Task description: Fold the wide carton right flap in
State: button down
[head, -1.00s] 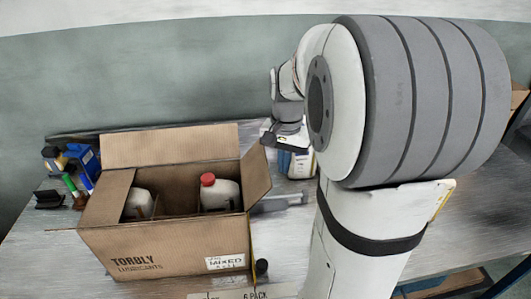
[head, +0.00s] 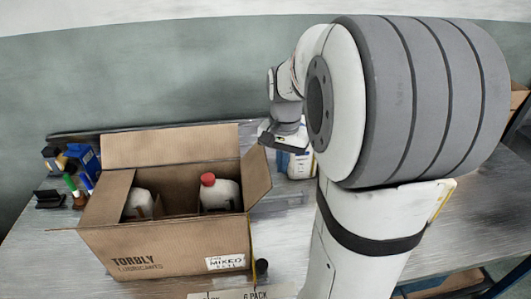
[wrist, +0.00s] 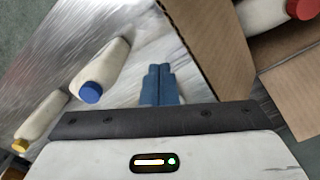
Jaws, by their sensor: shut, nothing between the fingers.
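The wide carton (head: 175,245) stands open on the table. Its right flap (head: 257,174) sticks up and leans outward. A white jug with a red cap (head: 219,194) and another white jug (head: 138,203) sit inside. In the wrist view, my gripper's blue fingers (wrist: 157,86) are together and empty, over the bare table beside the carton's brown cardboard (wrist: 205,50). The fingers do not show clearly in the head view.
A white bottle with a blue cap (wrist: 104,72) and one with a yellow cap (wrist: 42,118) lie left of my fingers in the wrist view. Small bottles and a blue box (head: 85,158) stand left of the carton. My arm hides much of the table's right side.

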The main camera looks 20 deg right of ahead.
jog(key=w+a, duration=0.2)
jog(key=a, duration=0.6)
jog(key=w+a+p, duration=0.1)
jog(key=w+a, duration=0.1)
jog(key=a, duration=0.6)
jog(key=shift+w+a, duration=0.25)
jog(key=shift+w, duration=0.1)
jog(key=shift+f, duration=0.1)
notch_tip(320, 180, down, 2)
jog(key=shift+f+b, duration=0.2)
jog(key=shift+b, duration=0.7)
notch_tip(320, 180, up, 11)
jog(key=p, duration=0.8)
